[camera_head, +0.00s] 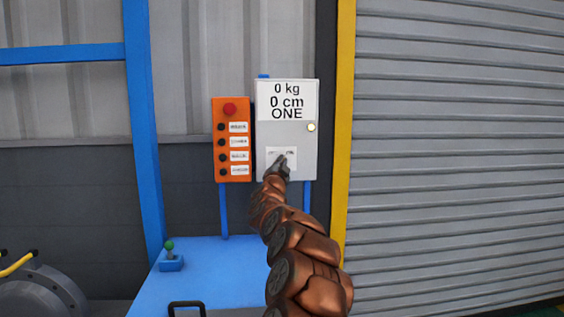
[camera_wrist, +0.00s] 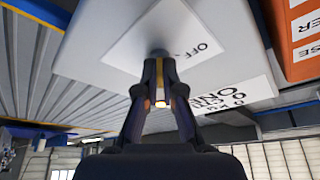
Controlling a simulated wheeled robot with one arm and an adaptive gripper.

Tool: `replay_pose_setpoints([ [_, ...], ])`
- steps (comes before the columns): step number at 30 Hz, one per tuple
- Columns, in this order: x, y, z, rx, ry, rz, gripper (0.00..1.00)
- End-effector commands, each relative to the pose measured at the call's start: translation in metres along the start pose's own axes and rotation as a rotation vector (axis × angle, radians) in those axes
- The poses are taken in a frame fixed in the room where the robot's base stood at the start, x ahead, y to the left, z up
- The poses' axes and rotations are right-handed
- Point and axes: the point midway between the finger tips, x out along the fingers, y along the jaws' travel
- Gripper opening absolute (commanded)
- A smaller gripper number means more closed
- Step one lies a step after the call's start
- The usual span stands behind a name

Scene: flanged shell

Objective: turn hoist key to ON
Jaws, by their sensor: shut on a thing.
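The grey control box (camera_head: 303,143) hangs upright in front of the wall, with a display reading "0 kg, 0 cm, ONE" (camera_head: 287,101). A white key label (camera_head: 293,154) is on its lower front. My gripper (camera_head: 281,162) reaches up to this label. In the wrist view, which is upside down, my gripper (camera_wrist: 160,70) is shut on the hoist key at the label. The key is mostly hidden between the fingertips, so its angle cannot be told. The word "OFF" shows on the label (camera_wrist: 200,40) beside the fingers.
An orange button box (camera_head: 217,113) with a red button (camera_head: 229,109) stands close left of the grey box. A pale yellow lamp (camera_head: 311,127) is on the grey box. A roller shutter (camera_head: 460,150) fills the right.

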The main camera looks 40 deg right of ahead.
Motion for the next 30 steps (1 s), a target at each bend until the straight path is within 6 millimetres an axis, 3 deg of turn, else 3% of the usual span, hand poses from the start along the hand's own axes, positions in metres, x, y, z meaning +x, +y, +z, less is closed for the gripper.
replay_pose_setpoints([
  [18, 0.0010, 0.0020, -0.0042, 0.042, 0.008, 0.020, 0.00],
  [19, 0.0010, 0.0021, -0.0043, 0.042, 0.008, 0.020, 0.07],
  [26, 0.0004, 0.0002, -0.0021, 0.042, 0.005, 0.018, 0.31],
  [30, 0.0001, -0.0004, -0.0012, 0.041, 0.003, 0.017, 0.31],
])
